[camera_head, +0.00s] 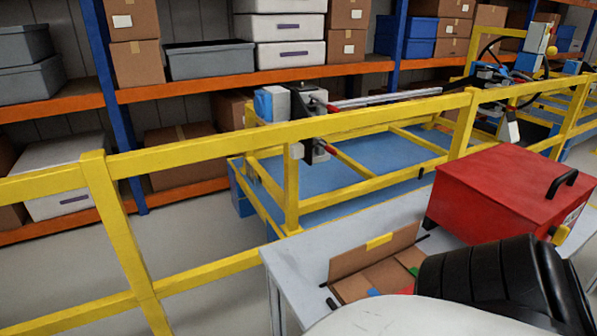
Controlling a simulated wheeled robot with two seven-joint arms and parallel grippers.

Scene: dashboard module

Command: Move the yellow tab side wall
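An open brown cardboard box (352,288) sits on the light grey table (300,262). Its far side wall (350,264) stands up at a tilt and has a yellow tab (379,241) at its top edge. Lower down on the box are a green tab (413,271), a blue tab (373,292) and a bit of red. The near right part of the box is hidden behind my own black and white parts. Neither of my grippers is in view.
A red case (500,195) with a black handle stands on the table, right of the box. A yellow railing (290,130) runs behind the table. Shelves with cartons and bins line the back. The table's left end is clear.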

